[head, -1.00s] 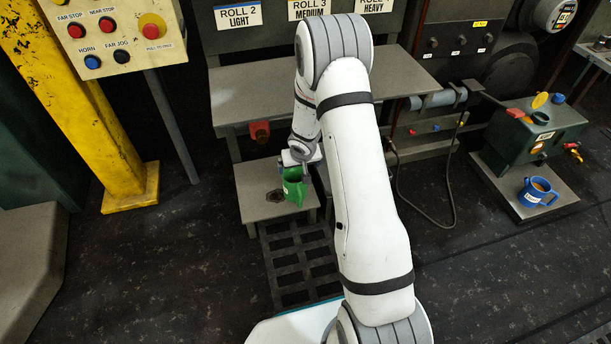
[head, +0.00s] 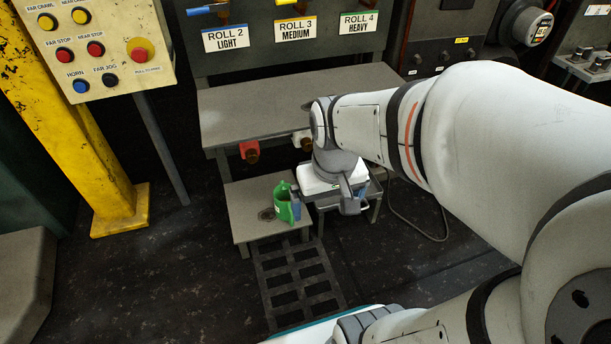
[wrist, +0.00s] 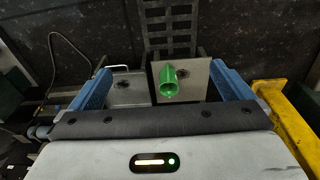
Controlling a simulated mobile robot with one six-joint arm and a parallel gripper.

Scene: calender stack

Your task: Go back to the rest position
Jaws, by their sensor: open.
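My gripper (head: 328,200) is to the right of a green jug (head: 283,204) in the head view, empty, over a second low grey stand (head: 375,190). In the wrist view my gripper (wrist: 160,70) has its two blue fingers wide apart with nothing held. The green jug (wrist: 169,80) shows in the gap between them but stands farther off, apart from the fingers. It stands upright on a low grey stand (head: 245,210), beside a dark drain hole. My arm reaches in from the right and covers much of that side.
A yellow post (head: 100,170) and a button panel (head: 95,50) are at the left. A floor grate (head: 295,275) lies in front of the stand. Dark floor at left is open.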

